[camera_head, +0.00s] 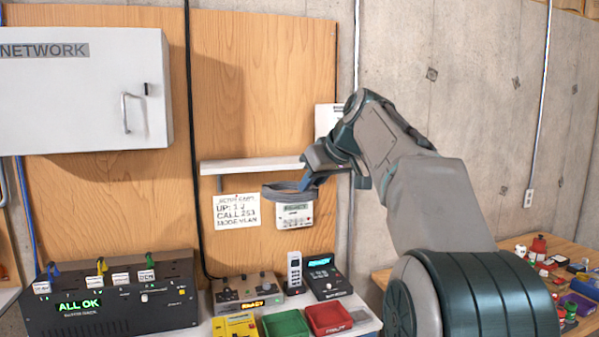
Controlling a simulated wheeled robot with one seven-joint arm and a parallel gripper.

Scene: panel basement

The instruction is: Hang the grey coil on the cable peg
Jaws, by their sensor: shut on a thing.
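The grey coil (280,191) is a flattened grey loop held up in the air in front of the wooden panel. My gripper (308,183) is shut on the right end of the coil, and the loop sticks out to the left. The coil overlaps the top of a small white device with a green display (295,215) in the picture. I cannot tell how far it is from the panel. I cannot make out the cable peg; my arm hides part of the panel's right side.
A white shelf (250,166) is just above the coil. A white NETWORK cabinet (85,95) is at upper left. Below stand a black ALL OK box (110,318), a grey handset (294,270), a green tray (286,325) and a red tray (329,318). A cluttered wooden table (515,255) is at right.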

